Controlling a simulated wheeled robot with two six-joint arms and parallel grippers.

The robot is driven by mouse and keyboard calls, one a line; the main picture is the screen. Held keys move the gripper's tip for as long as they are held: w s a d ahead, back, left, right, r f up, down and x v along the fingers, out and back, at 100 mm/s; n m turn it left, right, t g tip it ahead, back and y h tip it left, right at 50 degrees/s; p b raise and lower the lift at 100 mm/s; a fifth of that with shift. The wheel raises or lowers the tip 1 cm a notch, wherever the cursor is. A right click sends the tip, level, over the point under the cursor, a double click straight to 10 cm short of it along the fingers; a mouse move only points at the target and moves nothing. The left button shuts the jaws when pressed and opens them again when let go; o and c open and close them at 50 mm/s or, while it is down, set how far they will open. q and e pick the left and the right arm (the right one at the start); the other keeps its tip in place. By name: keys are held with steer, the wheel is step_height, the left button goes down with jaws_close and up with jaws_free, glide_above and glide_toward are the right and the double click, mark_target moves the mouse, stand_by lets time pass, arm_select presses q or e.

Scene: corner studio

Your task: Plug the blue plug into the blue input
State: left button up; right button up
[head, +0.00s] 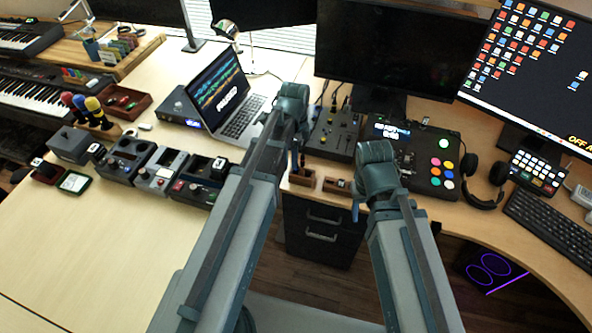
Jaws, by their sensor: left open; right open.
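My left gripper (299,152) is above the desk's front edge, by the left small wooden box, in front of the mixer. My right gripper (357,203) is lower and to the right, near the right small wooden box, in front of the button console. Both are seen mostly from behind, and their fingers are small and partly hidden. Both are open, and I see nothing held. I cannot make out the blue plug or the blue input. They may be hidden behind my arms or too small to tell.
Small wooden boxes (303,178) stand at the desk edge above a dark drawer cabinet (322,232). Behind are a mixer (331,136), a laptop (222,92) and a button console (443,152). Headphones (484,200) lie right. Several small devices (160,172) stand left; the left desktop (85,250) is clear.

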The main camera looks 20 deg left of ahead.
arm_select(q)
steer(key=f+b, duration=0.2)
steer(key=f, duration=0.1)
steer(key=f+b, duration=0.1)
steer(key=b, duration=0.1)
steer(key=shift+s+d+f, duration=0.2)
steer(key=shift+d+f, duration=0.05)
steer(key=shift+f, duration=0.15)
steer(key=shift+r, duration=0.15)
jaws_close()
